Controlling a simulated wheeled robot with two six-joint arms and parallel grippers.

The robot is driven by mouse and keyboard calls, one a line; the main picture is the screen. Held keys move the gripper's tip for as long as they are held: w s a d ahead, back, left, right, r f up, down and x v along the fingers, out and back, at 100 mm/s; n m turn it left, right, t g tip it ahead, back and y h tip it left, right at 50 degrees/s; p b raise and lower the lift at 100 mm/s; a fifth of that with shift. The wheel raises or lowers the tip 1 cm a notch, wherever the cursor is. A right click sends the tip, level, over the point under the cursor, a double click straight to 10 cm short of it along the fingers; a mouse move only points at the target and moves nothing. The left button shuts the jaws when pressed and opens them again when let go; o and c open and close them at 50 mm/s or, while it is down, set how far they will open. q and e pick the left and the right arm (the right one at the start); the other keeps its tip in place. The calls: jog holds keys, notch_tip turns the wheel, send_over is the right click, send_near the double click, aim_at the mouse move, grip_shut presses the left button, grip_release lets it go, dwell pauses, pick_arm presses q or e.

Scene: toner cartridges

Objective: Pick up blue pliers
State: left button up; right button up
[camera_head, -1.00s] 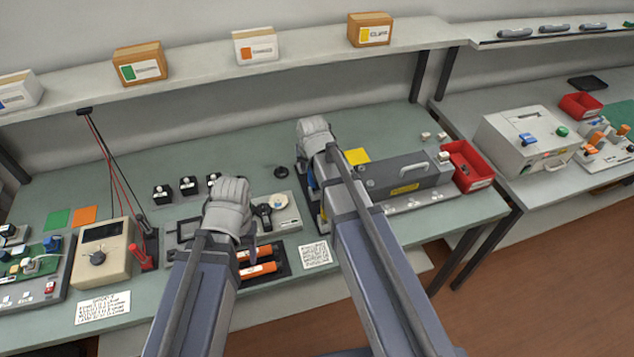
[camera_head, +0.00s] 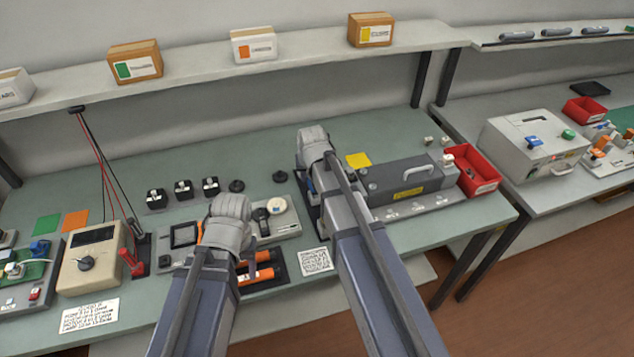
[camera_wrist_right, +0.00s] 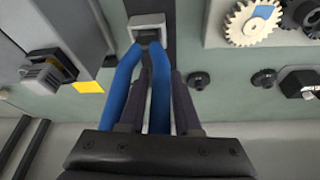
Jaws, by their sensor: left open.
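The blue pliers (camera_wrist_right: 125,78) show in the right wrist view, with their two blue handles spread toward my right gripper (camera_wrist_right: 161,78) and their head at a small grey holder (camera_wrist_right: 149,25). The dark fingers lie at the handles, one on each side of the right-hand handle. I cannot tell whether they press on it. In the head view a bit of blue (camera_head: 310,185) shows beside my right gripper (camera_head: 307,178), mostly hidden by the arm. My left gripper (camera_head: 252,238) is open and empty above the bench, near orange-handled tools.
A grey box with a handle (camera_head: 408,180) and a red bin (camera_head: 475,170) stand right of my right arm. A meter (camera_head: 92,258) and a board with round parts (camera_head: 285,222) lie to the left. A shelf (camera_head: 210,70) runs above the bench.

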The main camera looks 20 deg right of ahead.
grip_shut()
dwell(1.2)
